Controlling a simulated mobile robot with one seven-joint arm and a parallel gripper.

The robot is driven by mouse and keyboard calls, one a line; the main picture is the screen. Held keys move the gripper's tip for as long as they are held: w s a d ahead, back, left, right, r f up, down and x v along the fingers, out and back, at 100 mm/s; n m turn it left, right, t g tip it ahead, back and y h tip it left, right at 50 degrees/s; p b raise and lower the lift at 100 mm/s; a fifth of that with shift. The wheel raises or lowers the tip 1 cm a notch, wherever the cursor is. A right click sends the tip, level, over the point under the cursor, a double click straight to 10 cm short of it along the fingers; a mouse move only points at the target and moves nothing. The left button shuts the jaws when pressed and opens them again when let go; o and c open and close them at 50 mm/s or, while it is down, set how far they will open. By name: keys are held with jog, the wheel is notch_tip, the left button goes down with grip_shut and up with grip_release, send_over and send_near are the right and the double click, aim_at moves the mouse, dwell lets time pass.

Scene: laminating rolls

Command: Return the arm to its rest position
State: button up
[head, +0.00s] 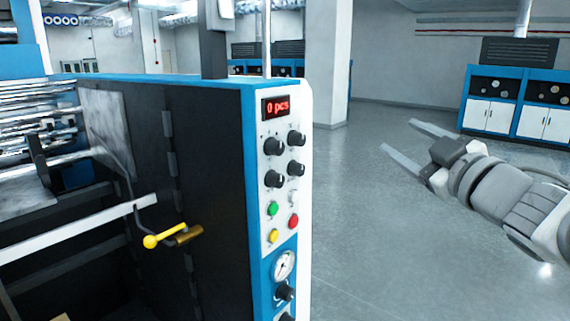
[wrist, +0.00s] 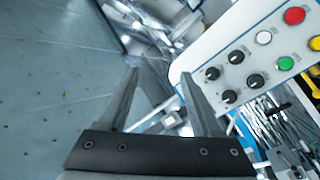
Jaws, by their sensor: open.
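My gripper (head: 402,147) is at the right in the head view, in free air over the floor. Its two long fingers point left toward the machine and stand apart with nothing between them. A clear gap separates them from the control panel (head: 287,150). In the wrist view my gripper (wrist: 160,80) also shows open and empty, with the control panel (wrist: 262,45) beyond it at the upper right. The rest of my arm runs out of the picture at the right.
The laminating machine (head: 210,200) fills the left, with metal rollers (head: 40,110) and a yellow-knobbed lever (head: 151,241). Blue and white cabinets (head: 490,112) stand at the back right. A pillar (head: 328,60) stands behind the machine. The grey floor (head: 380,240) between is clear.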

jog(key=s+d+f+m+g+h, duration=0.3)
jog(key=s+f+m+g+h, duration=0.25)
jog(key=f+m+h, duration=0.4)
jog(key=s+a+f+g+y, duration=0.2)
jog(key=s+a+f+g, duration=0.1)
jog(key=s+f, duration=0.3)
jog(key=s+a+f+m+g+y, duration=0.1)
jog(key=s+a+f+g+y, duration=0.1)
jog(key=s+a+f+g, duration=0.2)
jog(key=s+a+f, duration=0.2)
jog(key=s, duration=0.1)
jog(key=shift+s+f, duration=0.2)
jog(key=shift+s, duration=0.2)
jog(key=shift+m, duration=0.25)
